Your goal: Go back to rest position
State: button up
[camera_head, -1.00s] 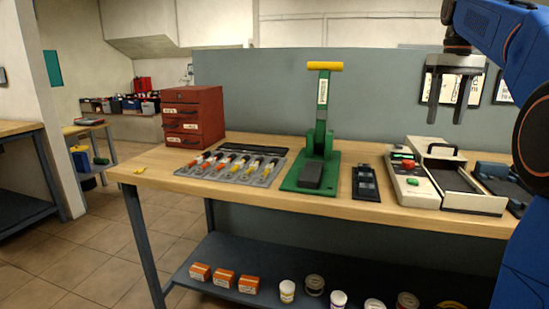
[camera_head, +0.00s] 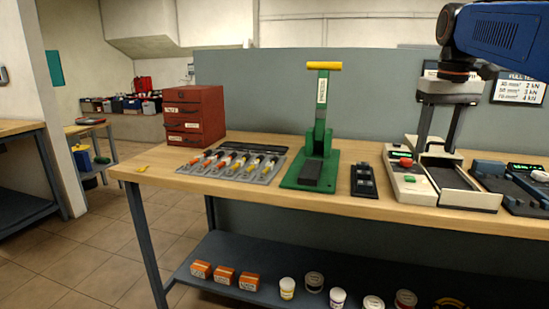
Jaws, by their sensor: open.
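My gripper (camera_head: 438,146) hangs at the right of the view, pointing down. Its two dark fingers are apart with nothing between them. In the picture it lies in front of the cream device (camera_head: 408,184) with red and green buttons and an open dark bay. The fingertips overlap the far part of this device, and I cannot tell how high they are above it. My blue arm enters from the top right corner.
The wooden bench (camera_head: 340,203) carries a green press (camera_head: 318,140) with a yellow handle, a tray of tools (camera_head: 228,172), a red drawer cabinet (camera_head: 194,114), a small black block (camera_head: 364,180) and a dark device (camera_head: 510,184). Orange boxes (camera_head: 224,276) and tubs stand on the shelf below.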

jog(key=s+a+f+t, duration=0.1)
jog(key=s+a+f, duration=0.2)
jog(key=s+f, duration=0.5)
jog(key=s+a+f+t, duration=0.1)
jog(key=s+a+f, duration=0.2)
jog(key=s+f, duration=0.4)
jog(key=s+a+f+t, duration=0.1)
jog(key=s+a+f, duration=0.3)
jog(key=s+f, duration=0.4)
notch_tip(320, 180, down, 7)
jog(key=shift+s+r+t, duration=0.15)
jog(key=shift+s+t, duration=0.15)
